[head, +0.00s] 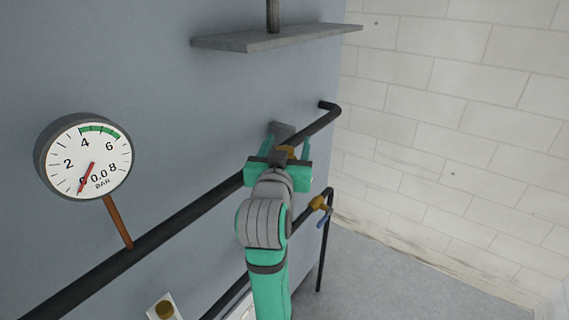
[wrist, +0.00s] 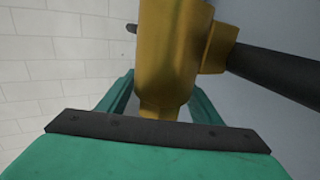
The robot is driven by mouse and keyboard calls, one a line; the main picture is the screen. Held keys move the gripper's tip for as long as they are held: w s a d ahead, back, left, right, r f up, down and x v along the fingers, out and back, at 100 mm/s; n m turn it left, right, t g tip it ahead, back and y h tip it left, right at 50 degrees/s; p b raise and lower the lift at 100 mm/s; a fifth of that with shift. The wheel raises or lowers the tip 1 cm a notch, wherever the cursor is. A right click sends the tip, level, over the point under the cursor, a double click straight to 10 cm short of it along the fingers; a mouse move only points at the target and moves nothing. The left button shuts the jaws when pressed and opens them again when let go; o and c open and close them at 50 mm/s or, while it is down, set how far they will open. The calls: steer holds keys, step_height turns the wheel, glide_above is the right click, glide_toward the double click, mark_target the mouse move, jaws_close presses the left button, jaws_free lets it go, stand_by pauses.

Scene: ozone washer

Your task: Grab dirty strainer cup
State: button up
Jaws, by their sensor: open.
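A brass strainer fitting (wrist: 172,40) fills the upper middle of the wrist view, joined to the dark pipe on its right. Its lower end, which looks like the strainer cup (wrist: 163,108), narrows downward; I cannot see whether it is dirty. My gripper (wrist: 158,100) is open, with one green finger on each side of this lower part, and I cannot tell if either touches it. The wrist hides the rest.
The dark upper pipe (head: 190,215) runs along the grey panel, with a pressure gauge (head: 85,160) near zero. A grey shelf (head: 275,37) is above. A lower brass valve with a blue handle (head: 321,206) is right of my arm. A brick wall (head: 460,110) stands at right.

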steer(key=c, duration=1.2)
steer(key=shift+r, duration=0.1)
